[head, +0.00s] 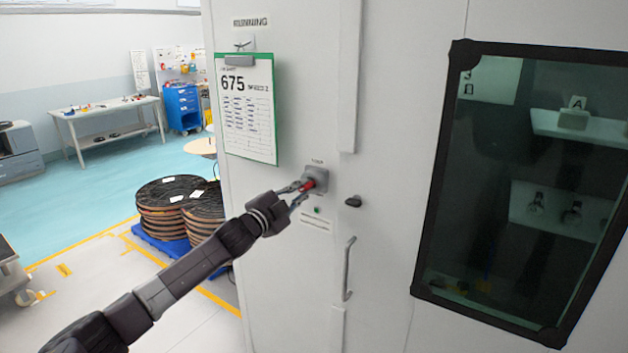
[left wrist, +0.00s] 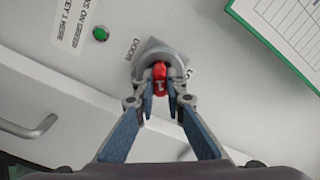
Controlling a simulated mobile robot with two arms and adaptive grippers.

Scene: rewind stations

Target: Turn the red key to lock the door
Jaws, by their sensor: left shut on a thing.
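The red key (head: 308,185) sits in a grey lock plate (head: 319,178) on the white cabinet wall beside the door. In the left wrist view the red key (left wrist: 160,76) stands in the round metal lock (left wrist: 158,55), with lettering around it that includes "DOOR". My left gripper (head: 302,190) has its fingers closed around the key; in the left wrist view its fingertips (left wrist: 160,92) press on both sides of it. The white door (head: 390,200) has a vertical handle (head: 348,268) and looks closed. My right gripper is not in view.
A green-framed clipboard (head: 247,108) hangs above left of the lock. A small green light (head: 317,210) and a label lie just below it, and a dark knob (head: 353,201) to its right. A dark window (head: 525,190) fills the right. Stacked reels (head: 170,205) stand on the floor left.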

